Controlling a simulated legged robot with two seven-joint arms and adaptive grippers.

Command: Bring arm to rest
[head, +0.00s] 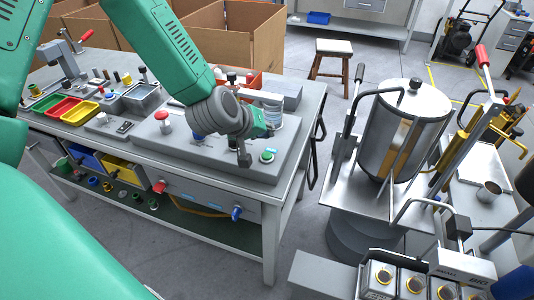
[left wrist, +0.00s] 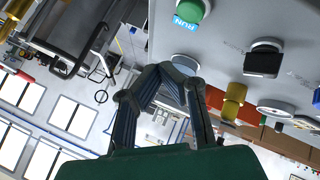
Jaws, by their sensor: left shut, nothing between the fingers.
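My left arm reaches in from the upper left in the head view. The green button, labelled RUN, also shows there at the top (left wrist: 192,11), apart from the fingers. I cannot tell from the head view whether the fingertips touch the panel. My right gripper is not in view.
The panel sits on a grey workbench (head: 289,183) with a red mushroom button (head: 162,116) and coloured trays (head: 78,112) to the left. Cardboard boxes (head: 240,38) stand behind. Right of the bench is a steel tank (head: 405,135) with levers. A stool (head: 333,47) stands on open floor.

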